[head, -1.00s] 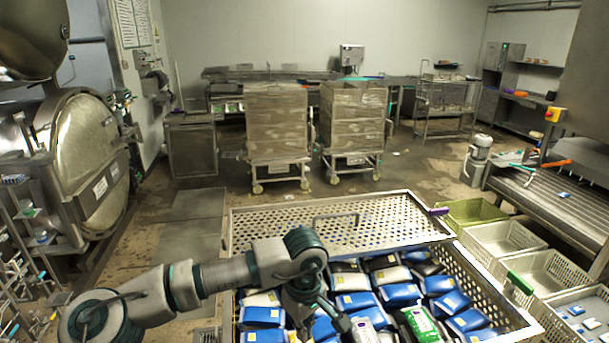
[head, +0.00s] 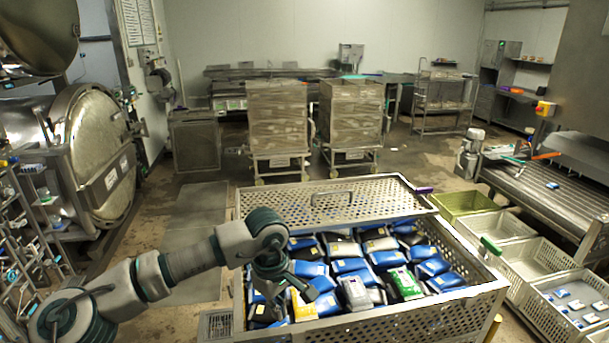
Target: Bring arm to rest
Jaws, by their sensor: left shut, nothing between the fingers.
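My left arm comes in from the lower left. My left gripper (head: 293,291) points down over the left part of a perforated metal basket (head: 420,318). Its fingers are close together and I see nothing held between them. The basket holds several blue, black, white, yellow and green pouches (head: 348,266). I cannot tell whether the fingertips touch the pouches under them. My right gripper is not in view.
A perforated lid (head: 334,201) with a handle lies across the basket's far side. Plastic crates (head: 497,229) stand to the right, beside a conveyor table (head: 560,205). A round retort door (head: 101,155) stands at left. Two wheeled carts (head: 277,125) stand behind, with open floor before them.

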